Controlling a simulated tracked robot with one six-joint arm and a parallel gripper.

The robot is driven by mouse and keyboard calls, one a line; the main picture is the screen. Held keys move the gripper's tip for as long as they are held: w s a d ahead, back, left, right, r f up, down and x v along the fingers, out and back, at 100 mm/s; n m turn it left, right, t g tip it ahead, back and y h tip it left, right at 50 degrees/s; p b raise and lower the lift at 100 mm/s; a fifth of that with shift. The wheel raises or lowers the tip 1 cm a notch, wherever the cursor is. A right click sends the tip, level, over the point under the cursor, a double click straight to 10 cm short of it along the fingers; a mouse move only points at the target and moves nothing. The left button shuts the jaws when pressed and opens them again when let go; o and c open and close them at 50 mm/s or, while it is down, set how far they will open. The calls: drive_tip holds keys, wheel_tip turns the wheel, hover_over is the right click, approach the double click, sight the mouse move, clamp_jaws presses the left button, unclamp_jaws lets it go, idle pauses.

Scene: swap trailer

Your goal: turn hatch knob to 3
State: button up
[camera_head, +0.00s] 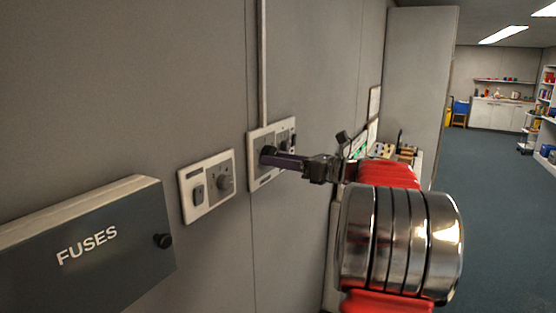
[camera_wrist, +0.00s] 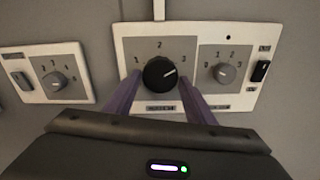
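A large black knob (camera_wrist: 160,72) sits on a grey plate with the marks 1, 2 and 3. Its white pointer line slants up and right, toward the 3. The small label (camera_wrist: 161,106) under it is too blurred to read. My gripper (camera_wrist: 161,80) has one purple finger on each side of this knob, with a thin gap seeming to show at each side. Whether either finger touches it is unclear. In the head view my gripper (camera_head: 272,158) reaches the wall panel (camera_head: 253,140) from the right, and the knob is partly hidden.
The same panel carries a smaller grey knob (camera_wrist: 224,73) and a black switch (camera_wrist: 261,71) on the right. A separate left panel (camera_head: 190,210) has a grey knob (camera_head: 224,183) and a switch. A fuse box (camera_head: 100,240) juts from the wall nearer me. Open floor (camera_head: 500,170) lies right.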

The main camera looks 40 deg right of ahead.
drive_tip(key=shift+o, duration=1.4)
drive_tip(key=shift+r, duration=0.15)
drive_tip(key=shift+r, duration=0.1)
drive_tip(key=v, duration=1.4)
drive_tip(key=shift+w+a, duration=0.1)
